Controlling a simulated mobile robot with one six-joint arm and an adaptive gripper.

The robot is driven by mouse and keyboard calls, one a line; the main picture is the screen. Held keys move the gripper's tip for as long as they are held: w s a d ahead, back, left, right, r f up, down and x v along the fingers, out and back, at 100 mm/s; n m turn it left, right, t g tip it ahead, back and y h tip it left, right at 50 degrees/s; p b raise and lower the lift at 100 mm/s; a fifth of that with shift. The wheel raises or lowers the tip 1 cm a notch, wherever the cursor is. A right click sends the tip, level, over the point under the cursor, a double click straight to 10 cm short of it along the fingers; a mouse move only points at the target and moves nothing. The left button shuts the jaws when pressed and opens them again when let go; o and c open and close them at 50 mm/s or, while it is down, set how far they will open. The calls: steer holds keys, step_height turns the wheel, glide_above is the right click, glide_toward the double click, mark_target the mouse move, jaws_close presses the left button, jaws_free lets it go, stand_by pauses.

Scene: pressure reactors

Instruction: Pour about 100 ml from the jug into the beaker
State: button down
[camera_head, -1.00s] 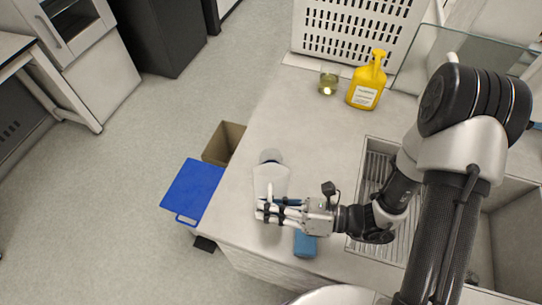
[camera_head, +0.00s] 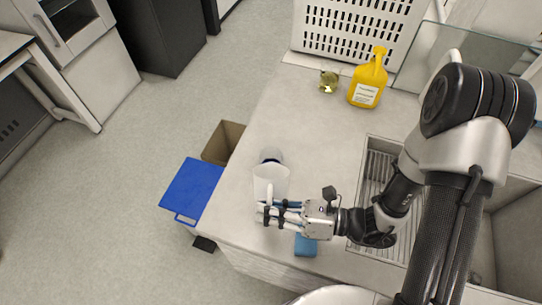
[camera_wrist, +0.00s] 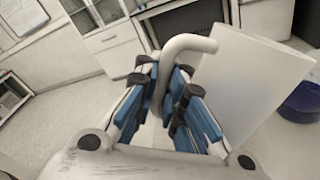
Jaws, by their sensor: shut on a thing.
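The white jug (camera_head: 269,184) is held at the left end of the counter. My gripper (camera_head: 271,213) is shut on its handle. In the wrist view, the looped handle (camera_wrist: 165,75) passes between the blue-padded fingers, and the jug's flat-looking white wall (camera_wrist: 250,85) is to the right. A clear beaker (camera_head: 270,155) stands just beyond the jug's top end, partly hidden by it. I cannot tell the beaker's liquid level, whether the jug touches it, or whether liquid is flowing.
A yellow bottle (camera_head: 368,80) and a small glass with yellowish contents (camera_head: 328,82) stand at the back. A blue block (camera_head: 305,245) lies by my gripper. The sink's ribbed drainer (camera_head: 375,175) is to the right. A blue-lidded bin (camera_head: 190,190) is beyond the counter's left edge.

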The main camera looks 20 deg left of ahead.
steer(key=shift+s+d+f+n+b, duration=0.15)
steer(key=shift+s+f+n+b, duration=0.1)
steer(key=shift+f+b, duration=0.3)
steer(key=shift+s+d+f+n+b, duration=0.15)
steer(key=shift+s+f+b, duration=0.1)
steer(key=shift+f+b, duration=0.25)
steer(key=s+f+n+b, duration=0.1)
steer(key=s+d+f+n+y+b, duration=0.1)
steer(key=n+b, duration=0.1)
steer(key=shift+s+f, duration=0.25)
steer(key=shift+s, duration=0.1)
steer(key=shift+s+d+f+n, duration=0.1)
steer(key=shift+s+n, duration=0.1)
steer(key=shift+n, duration=0.4)
steer(key=shift+s+d+f+n, duration=0.1)
steer(key=shift+s+n, duration=0.1)
steer(key=shift+n, duration=0.4)
steer(key=shift+r, duration=0.1)
